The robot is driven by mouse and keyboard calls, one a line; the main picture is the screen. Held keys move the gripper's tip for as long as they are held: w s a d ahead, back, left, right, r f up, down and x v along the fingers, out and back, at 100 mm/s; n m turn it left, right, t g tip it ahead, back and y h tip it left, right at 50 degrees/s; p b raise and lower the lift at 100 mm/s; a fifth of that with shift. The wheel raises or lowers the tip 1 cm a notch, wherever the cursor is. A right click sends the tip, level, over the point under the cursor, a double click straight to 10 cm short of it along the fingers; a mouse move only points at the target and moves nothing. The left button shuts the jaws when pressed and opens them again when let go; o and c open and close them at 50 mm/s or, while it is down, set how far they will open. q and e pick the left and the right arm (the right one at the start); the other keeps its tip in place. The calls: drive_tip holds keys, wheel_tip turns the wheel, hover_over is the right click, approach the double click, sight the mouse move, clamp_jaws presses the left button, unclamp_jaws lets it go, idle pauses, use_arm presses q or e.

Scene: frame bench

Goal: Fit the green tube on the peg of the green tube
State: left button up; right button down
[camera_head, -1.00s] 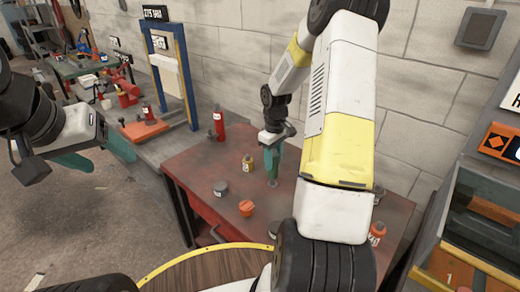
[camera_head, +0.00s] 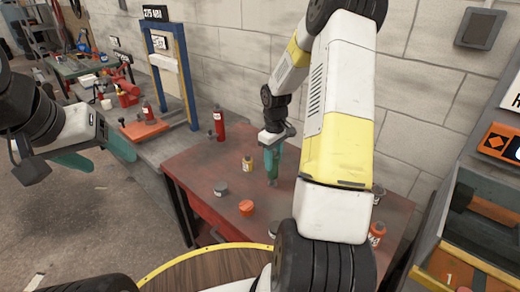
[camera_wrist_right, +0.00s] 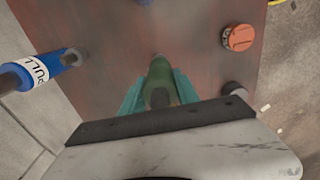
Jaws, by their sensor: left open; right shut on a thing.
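The green tube (camera_wrist_right: 160,88) is held between the teal fingers of my right gripper (camera_wrist_right: 158,92) in the right wrist view. In the head view my right gripper (camera_head: 272,166) points down over the red-brown bench top (camera_head: 215,165), and its fingers hide most of the tube. Its lower end is close to the bench top; I cannot tell whether it touches anything. No peg for the tube can be clearly made out. My left gripper (camera_head: 95,155) is open and empty at the left, away from this bench.
A yellow jar (camera_head: 247,163), a grey cap (camera_head: 220,189) and an orange cap (camera_head: 246,208) stand left of the right gripper. A red cylinder (camera_head: 219,127) stands at the back left.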

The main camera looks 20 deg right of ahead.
sight(274, 150)
drive_tip(key=shift+f, duration=1.85)
drive_tip(key=c, duration=0.8)
unclamp_jaws()
drive_tip(key=shift+c, duration=0.2)
wheel_tip(274, 150, up, 8)
drive_tip(key=shift+f, duration=0.15)
drive_tip(key=s+a+r+m+t, duration=0.2)
drive_tip(key=s+a+r, duration=0.4)
drive_tip(key=r, duration=0.5)
drive_tip(key=s+a+r+m+t, duration=0.2)
drive_tip(key=s+a+r, duration=0.1)
drive_tip(key=s+r, duration=0.6)
drive_tip(key=s+a+r+m+t+y, duration=0.1)
drive_tip(key=s+a+r+t+y, duration=0.1)
drive_tip(key=s, duration=0.6)
drive_tip(key=shift+a+r+m, duration=0.3)
drive_tip(key=shift+a+r, duration=0.45)
drive_tip(key=shift+a, duration=0.15)
